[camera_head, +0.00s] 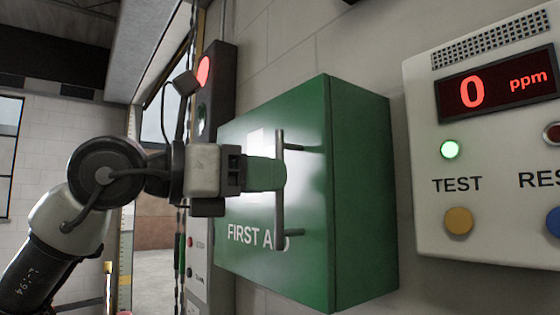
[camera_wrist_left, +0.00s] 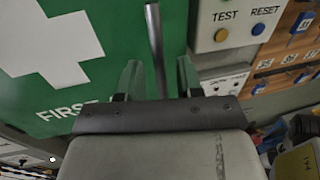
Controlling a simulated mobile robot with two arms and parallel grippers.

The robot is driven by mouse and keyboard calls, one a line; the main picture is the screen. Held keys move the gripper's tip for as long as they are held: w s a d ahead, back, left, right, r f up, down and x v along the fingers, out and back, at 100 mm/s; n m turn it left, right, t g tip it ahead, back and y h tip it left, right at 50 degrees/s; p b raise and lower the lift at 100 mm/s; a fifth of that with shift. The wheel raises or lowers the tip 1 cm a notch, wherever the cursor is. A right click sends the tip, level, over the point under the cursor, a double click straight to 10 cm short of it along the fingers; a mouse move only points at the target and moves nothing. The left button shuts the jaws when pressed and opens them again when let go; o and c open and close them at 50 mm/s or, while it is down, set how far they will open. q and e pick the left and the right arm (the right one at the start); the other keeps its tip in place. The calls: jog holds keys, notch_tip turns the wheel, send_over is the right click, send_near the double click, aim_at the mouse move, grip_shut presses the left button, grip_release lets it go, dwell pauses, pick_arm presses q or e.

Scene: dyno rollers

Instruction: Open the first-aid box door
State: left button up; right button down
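The green first-aid box (camera_head: 361,190) is fixed to the wall, and its door (camera_head: 250,255) looks closed. A dark vertical bar handle (camera_head: 280,225) stands out from the door; it also shows in the left wrist view (camera_wrist_left: 154,35). My left gripper (camera_head: 272,173) reaches in from the left at the handle's mid-height. In the left wrist view its two green fingers (camera_wrist_left: 159,78) are apart, one on each side of the handle. I cannot tell whether either finger touches it. The gripper covers part of the door's white cross. My right gripper is not in view.
A gas panel (camera_head: 490,205) with a red display and TEST and RESET buttons hangs close to the right of the box. A dark post with a red light (camera_head: 204,70) stands left of the box. A tool board (camera_wrist_left: 285,65) shows at the right in the wrist view.

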pick_arm(q)
jog(key=shift+p+x, duration=0.35)
jog(key=shift+x, duration=0.9)
jog(key=shift+a, duration=0.1)
grip_shut()
